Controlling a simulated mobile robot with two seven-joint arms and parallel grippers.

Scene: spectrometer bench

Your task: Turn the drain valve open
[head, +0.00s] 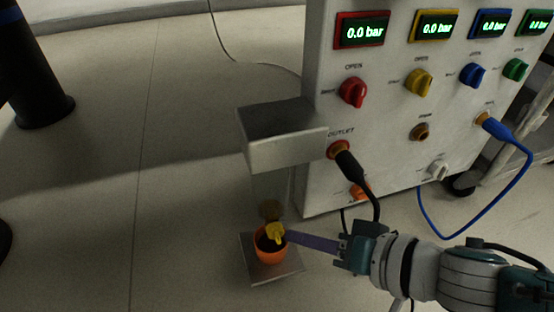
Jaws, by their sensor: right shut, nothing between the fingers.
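A small yellow handle (275,232), which looks like the drain valve, sits below a round brown fitting (270,210) under the clear vessel (270,187). An orange cup (271,254) with a dark inside stands directly below it on a square metal plate (284,268). My right gripper (290,237) reaches in from the right with its long purple fingers closed and empty. Its fingertips are at the right side of the yellow handle; I cannot tell whether they touch. My left gripper is out of view.
A grey metal box (285,152) overhangs the vessel. The white cabinet (385,140) carries displays, coloured knobs and a black hose (348,163) at the outlet, hanging near my right wrist. A blue hose (505,133) loops at the right.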

